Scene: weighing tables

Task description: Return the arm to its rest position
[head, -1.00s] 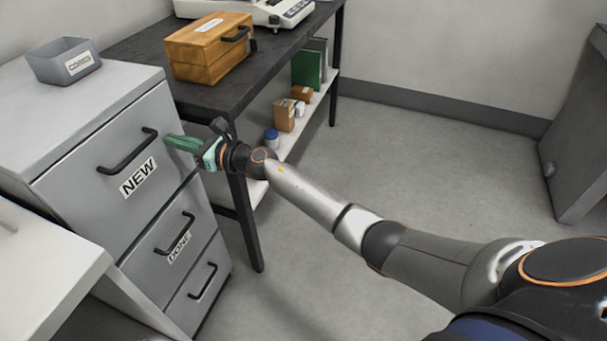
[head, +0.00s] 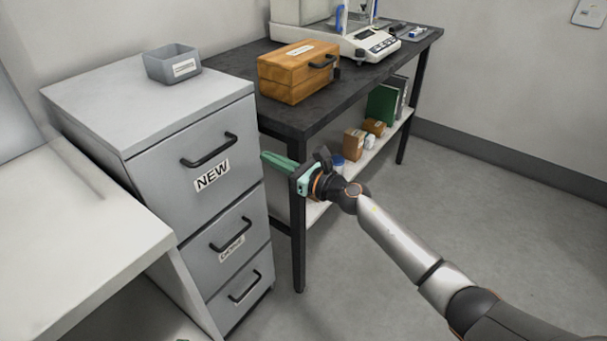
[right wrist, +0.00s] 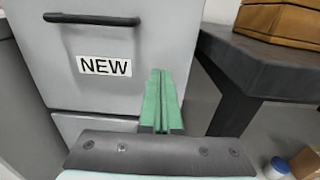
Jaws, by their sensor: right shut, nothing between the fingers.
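My right gripper (head: 279,161) is shut and empty, its green fingers pointing left in the head view, by the right edge of the cabinet's top drawer. In the right wrist view its closed fingers (right wrist: 161,100) show in front of the grey cabinet (right wrist: 180,50), right of the NEW label. My right arm (head: 400,240) stretches in from the lower right. The grey cabinet (head: 185,130) also stands left of the gripper in the head view, its drawers closed. My left gripper is not in view.
A dark table (head: 230,66) holds a wooden box (head: 298,72) and a white scale (head: 345,40). Small boxes and a green binder (head: 381,105) stand on its lower shelf. A grey bin (head: 172,64) is on the cabinet. A white counter (head: 75,225) is at left. Floor at right is clear.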

